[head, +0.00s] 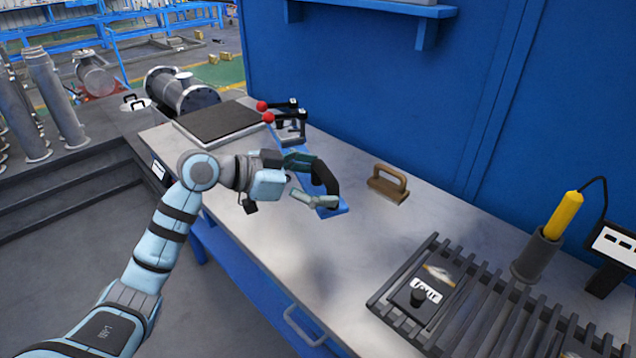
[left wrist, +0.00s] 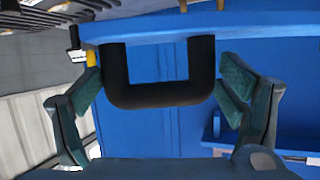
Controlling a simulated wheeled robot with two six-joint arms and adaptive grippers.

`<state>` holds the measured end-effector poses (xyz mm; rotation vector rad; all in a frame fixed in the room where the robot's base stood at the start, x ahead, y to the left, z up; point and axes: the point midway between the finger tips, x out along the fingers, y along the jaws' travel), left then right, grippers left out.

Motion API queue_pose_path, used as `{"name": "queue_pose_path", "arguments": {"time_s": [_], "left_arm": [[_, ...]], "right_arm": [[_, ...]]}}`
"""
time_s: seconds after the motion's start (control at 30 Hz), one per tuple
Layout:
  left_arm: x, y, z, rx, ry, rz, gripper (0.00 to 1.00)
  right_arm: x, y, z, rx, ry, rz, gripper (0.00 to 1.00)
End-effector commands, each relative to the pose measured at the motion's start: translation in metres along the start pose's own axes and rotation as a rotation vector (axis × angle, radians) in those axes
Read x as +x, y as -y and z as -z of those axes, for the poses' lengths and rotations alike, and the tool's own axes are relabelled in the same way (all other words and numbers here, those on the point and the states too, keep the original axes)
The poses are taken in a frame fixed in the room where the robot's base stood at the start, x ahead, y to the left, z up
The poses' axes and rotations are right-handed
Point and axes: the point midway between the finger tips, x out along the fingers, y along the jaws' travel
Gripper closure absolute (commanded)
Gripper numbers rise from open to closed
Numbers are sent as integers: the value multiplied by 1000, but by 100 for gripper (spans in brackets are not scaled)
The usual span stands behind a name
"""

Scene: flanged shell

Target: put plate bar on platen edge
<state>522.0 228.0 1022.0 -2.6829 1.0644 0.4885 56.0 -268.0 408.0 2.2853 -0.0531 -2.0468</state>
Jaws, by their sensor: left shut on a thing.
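The plate bar is a long blue bar (head: 333,211) with a black U-shaped handle (head: 326,176). My left gripper (head: 312,182) is shut on this handle, and the arm partly hides the bar. In the left wrist view the black handle (left wrist: 160,95) sits between the two green-padded fingers of my left gripper (left wrist: 163,100), with the blue bar (left wrist: 150,28) across the top. The bar appears to be held above the worktop. A dark flat slab in a pale frame, which looks like the platen (head: 220,124), lies at the far left end. My right gripper is out of view.
Two red-knobbed clamps (head: 289,122) stand beside the slab, close behind the bar. A brown handled block (head: 388,184) lies to the right. A slatted rack (head: 480,310), a yellow tool (head: 563,214) in a holder and a blue wall (head: 400,90) bound the worktop (head: 290,245).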

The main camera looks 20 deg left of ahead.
Motion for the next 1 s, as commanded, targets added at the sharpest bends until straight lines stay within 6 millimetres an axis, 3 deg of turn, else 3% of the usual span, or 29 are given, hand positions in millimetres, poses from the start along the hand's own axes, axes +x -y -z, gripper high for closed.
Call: {"name": "queue_pose_path", "arguments": {"time_s": [0.1,0.23,0.47,0.7,0.97,1.0], "left_arm": [[16,-3,-37,7,-5,2,73],[28,-6,-66,9,-6,3,73],[37,-7,-89,12,-8,5,73],[54,-10,-130,11,-7,5,73],[56,-11,-134,10,-8,4,73],[56,-12,-137,-2,0,-1,9]], "right_arm": [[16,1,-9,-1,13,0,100],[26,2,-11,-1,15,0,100],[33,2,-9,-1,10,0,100],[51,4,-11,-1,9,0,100],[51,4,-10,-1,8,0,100],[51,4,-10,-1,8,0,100]]}}
